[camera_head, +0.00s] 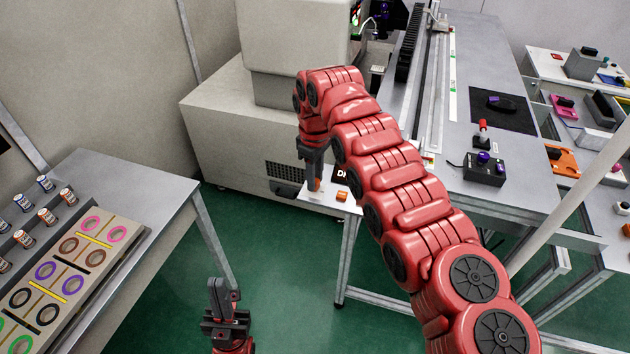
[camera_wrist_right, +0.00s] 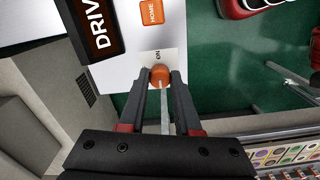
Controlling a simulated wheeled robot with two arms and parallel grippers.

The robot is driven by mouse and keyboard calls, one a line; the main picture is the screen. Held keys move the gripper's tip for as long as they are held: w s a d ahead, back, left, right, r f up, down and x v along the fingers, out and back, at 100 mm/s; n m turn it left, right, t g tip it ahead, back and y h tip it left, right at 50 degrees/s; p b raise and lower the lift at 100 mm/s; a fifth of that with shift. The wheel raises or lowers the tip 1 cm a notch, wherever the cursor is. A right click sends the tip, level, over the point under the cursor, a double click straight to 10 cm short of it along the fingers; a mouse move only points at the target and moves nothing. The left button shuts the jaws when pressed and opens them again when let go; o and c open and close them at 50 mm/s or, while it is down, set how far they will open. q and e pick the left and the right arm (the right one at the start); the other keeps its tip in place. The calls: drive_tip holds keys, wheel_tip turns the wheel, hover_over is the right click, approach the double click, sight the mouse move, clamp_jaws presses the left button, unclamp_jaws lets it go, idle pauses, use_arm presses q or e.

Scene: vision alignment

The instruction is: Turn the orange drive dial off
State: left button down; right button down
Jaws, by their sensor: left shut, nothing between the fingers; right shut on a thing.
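The orange drive dial (camera_wrist_right: 160,76) sits on a white panel (camera_wrist_right: 140,50) and shows in the right wrist view between the fingertips of my right gripper (camera_wrist_right: 160,84). That gripper is shut on the dial. An "ON" label is beside the dial. In the head view my right gripper (camera_head: 314,184) points down at the panel (camera_head: 328,196), and its fingers partly hide the dial. The dial's exact turn is hard to tell. My left gripper (camera_head: 222,298) is shut and empty, low over the green floor, away from the panel.
An orange HOME button (camera_wrist_right: 151,12) and a dark DRIVE display (camera_wrist_right: 92,25) are on the same panel. A joystick box (camera_head: 485,168) stands on the grey bench at right. A left table (camera_head: 150,180) holds a tray with coloured rings and small cans.

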idle(0.3)
drive_tip(key=c, duration=0.6)
unclamp_jaws()
drive_tip(key=shift+r, duration=0.15)
drive_tip(key=shift+r, duration=0.35)
wheel_tip(320, 180, up, 5)
drive_tip(key=shift+a+f, duration=0.1)
drive_tip(key=shift+a, duration=0.05)
wheel_tip(320, 180, up, 12)
drive_tip(key=p, duration=1.1)
drive_tip(key=shift+f, duration=0.15)
drive_tip(key=shift+f, duration=0.15)
